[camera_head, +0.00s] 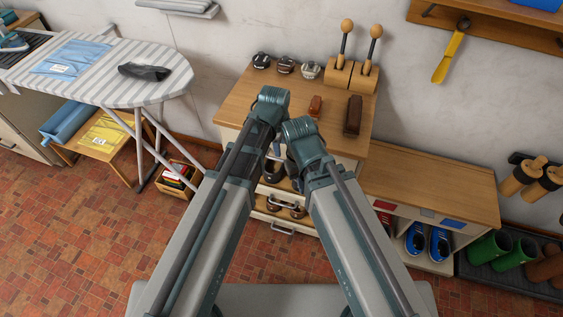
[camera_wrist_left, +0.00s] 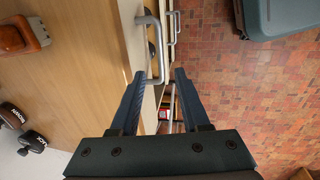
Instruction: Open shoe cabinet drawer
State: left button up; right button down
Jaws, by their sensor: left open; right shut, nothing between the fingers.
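The shoe cabinet (camera_head: 332,93) stands against the wall, with a wooden top and handled drawers in its front. A silver drawer handle (camera_wrist_left: 157,45) shows close up in the left wrist view. My left gripper (camera_wrist_left: 160,73) is open, with its fingers to either side of the handle's near end; I cannot tell whether they touch it. In the head view my left wrist (camera_head: 270,106) hides much of the upper front. My right gripper (camera_head: 291,158) is shut and empty, mostly hidden by its wrist, before the cabinet. Shoes (camera_head: 289,209) show in a lower drawer, above its handle (camera_head: 283,230).
Brushes (camera_head: 353,115), polish tins (camera_head: 285,64) and shoe trees (camera_head: 346,40) stand on the cabinet top. A low shoe bench (camera_head: 435,185) adjoins on the right. An ironing board (camera_head: 120,85) and small crate (camera_head: 178,180) stand left. The tiled floor (camera_head: 80,235) is clear at left.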

aim_at(282, 160)
pick_arm(q)
jog(key=f+b, duration=0.2)
jog(key=f, duration=0.1)
jog(key=w+f+b, duration=0.1)
jog(key=f+b, duration=0.1)
jog(key=b, duration=0.1)
jog(key=f+b, duration=0.2)
jog(key=f, duration=0.1)
jog(key=shift+w+d+f, duration=0.25)
jog(key=shift+f, duration=0.05)
grip_shut()
dwell(1.0)
